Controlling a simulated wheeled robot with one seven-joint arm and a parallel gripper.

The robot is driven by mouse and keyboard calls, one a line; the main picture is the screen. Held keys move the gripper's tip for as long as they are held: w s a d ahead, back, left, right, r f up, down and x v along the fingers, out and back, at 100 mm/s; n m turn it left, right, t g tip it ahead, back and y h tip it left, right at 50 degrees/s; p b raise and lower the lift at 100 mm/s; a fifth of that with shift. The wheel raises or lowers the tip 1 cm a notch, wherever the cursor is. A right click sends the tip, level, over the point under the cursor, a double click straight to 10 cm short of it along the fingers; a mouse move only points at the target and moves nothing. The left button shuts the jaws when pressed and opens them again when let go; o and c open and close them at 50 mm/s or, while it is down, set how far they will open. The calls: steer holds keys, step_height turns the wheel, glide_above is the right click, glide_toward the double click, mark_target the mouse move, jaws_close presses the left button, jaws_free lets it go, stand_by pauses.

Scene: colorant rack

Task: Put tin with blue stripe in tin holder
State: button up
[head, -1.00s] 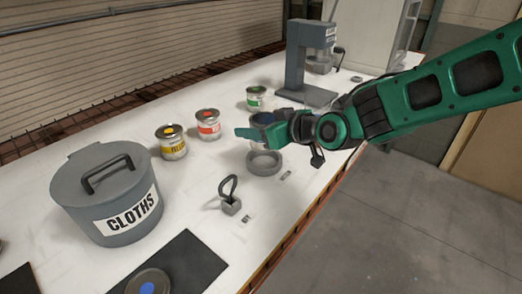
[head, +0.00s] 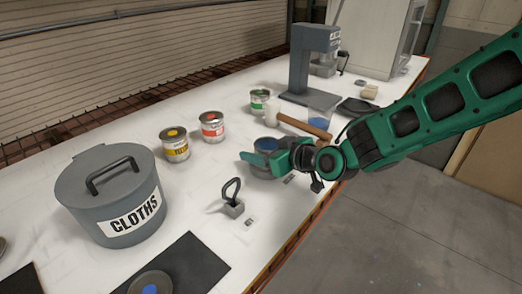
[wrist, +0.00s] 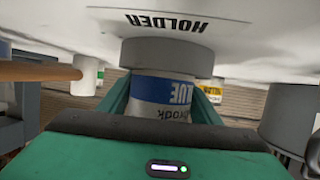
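The tin with blue stripe (wrist: 165,92) shows upside down in the wrist view, with BLUE on its band. Its lower end meets the round grey tin holder (wrist: 165,57) and appears to sit inside the rim. In the head view the tin (head: 266,145) stands upright over the holder (head: 262,172), which is mostly hidden by my gripper (head: 262,158). My gripper's green fingers lie on both sides of the tin and appear shut on it. HOLDER is lettered on the white table.
Yellow (head: 174,147), red (head: 212,127) and green (head: 260,101) tins stand behind. A tool with a looped handle (head: 232,203) and the cloths bin (head: 110,195) are left.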

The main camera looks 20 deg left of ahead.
steer(key=o, duration=0.3)
steer(key=shift+r, duration=0.15)
steer(key=v, duration=1.2)
steer(key=shift+d, duration=0.1)
